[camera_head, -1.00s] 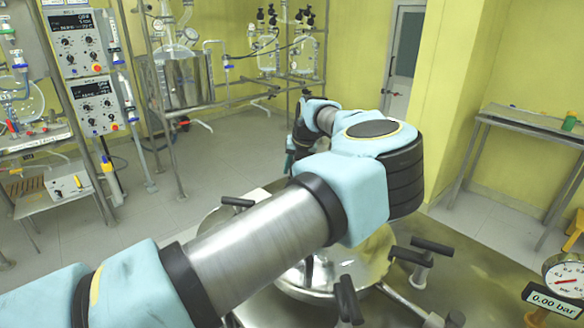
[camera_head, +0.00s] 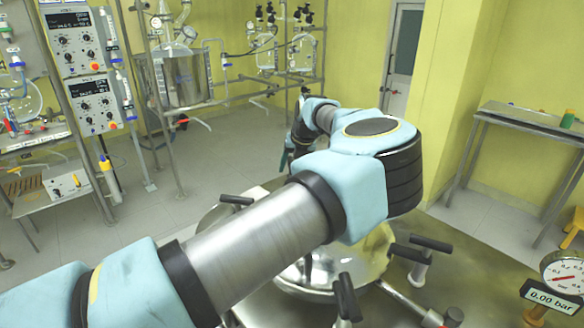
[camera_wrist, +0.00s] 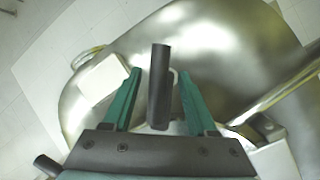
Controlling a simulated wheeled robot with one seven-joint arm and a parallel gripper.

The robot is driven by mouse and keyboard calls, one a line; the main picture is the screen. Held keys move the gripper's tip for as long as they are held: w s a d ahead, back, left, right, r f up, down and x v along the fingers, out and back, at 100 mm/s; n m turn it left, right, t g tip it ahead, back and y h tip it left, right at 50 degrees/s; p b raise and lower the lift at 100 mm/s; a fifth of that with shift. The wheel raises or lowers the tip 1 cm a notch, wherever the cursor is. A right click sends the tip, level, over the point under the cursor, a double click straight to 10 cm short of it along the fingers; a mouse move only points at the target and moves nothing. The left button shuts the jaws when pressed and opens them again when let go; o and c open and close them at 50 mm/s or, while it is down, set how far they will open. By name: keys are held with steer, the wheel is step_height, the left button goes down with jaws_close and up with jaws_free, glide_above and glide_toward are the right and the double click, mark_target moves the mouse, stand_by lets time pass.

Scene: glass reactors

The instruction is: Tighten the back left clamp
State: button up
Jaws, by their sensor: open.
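In the wrist view my gripper (camera_wrist: 158,98) is open. Its two green fingers stand on either side of a black clamp handle (camera_wrist: 159,85), and I see gaps on both sides. Which clamp this is, I cannot tell for sure. In the head view a black clamp handle (camera_head: 236,200) shows at the left of the steel vessel lid (camera_head: 305,273). Other clamp handles stand at the right (camera_head: 431,243) and front (camera_head: 347,297). In the head view my gripper (camera_head: 287,160) is small and partly hidden at the far end of my arm, which also covers much of the lid.
A pressure gauge (camera_head: 565,275) with a 0.00 bar display stands at the right. In the wrist view a second black handle (camera_wrist: 46,165) shows at lower left and a steel bar (camera_wrist: 275,97) at right. Control boxes (camera_head: 93,103) and glass reactors stand behind, beyond open floor.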

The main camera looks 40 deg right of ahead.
steer(key=b+v, duration=0.3)
steer(key=v, duration=0.7)
steer(key=shift+r, duration=0.35)
steer(key=shift+s, duration=0.15)
steer(key=shift+c, duration=0.2)
